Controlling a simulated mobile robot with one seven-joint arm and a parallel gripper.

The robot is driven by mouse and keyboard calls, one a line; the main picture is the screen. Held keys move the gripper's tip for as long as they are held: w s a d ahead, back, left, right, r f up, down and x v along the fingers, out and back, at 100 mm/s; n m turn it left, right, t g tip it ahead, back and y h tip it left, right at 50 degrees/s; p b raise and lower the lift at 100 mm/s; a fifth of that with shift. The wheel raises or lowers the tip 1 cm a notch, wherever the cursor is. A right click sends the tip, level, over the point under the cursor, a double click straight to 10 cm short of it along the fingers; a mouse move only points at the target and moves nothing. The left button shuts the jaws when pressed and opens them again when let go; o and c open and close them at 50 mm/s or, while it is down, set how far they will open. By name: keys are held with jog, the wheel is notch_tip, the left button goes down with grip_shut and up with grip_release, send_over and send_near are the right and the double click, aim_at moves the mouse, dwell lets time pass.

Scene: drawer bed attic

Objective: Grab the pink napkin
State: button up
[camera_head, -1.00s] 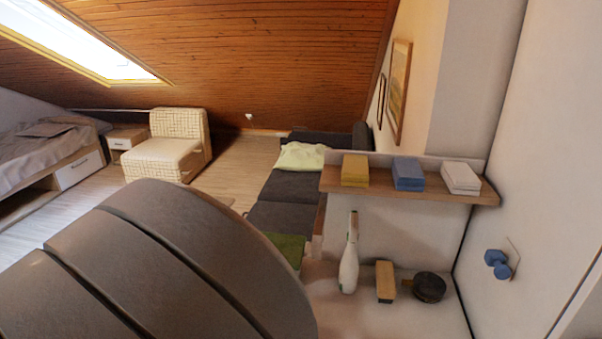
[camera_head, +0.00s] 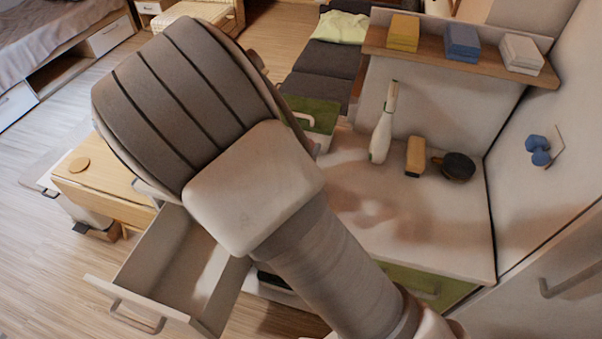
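I cannot make out a clearly pink napkin. On the wall shelf (camera_head: 545,75) are three small stacks of folded cloth-like items: a yellow stack (camera_head: 403,32), a blue stack (camera_head: 462,43) and a whitish stack (camera_head: 521,54) at the right end. Whether any of them is the napkin I cannot tell. My gripper is not in view. My own arm fills the middle of the picture and hides part of the counter and the cabinets.
Below the shelf, a white counter (camera_head: 450,215) holds a white bottle (camera_head: 382,125), a tan block (camera_head: 415,156) and a dark round object (camera_head: 457,166). An open drawer (camera_head: 150,290) sticks out at lower left; its visible inside looks empty. A blue knobbed object (camera_head: 538,150) is on the right wall.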

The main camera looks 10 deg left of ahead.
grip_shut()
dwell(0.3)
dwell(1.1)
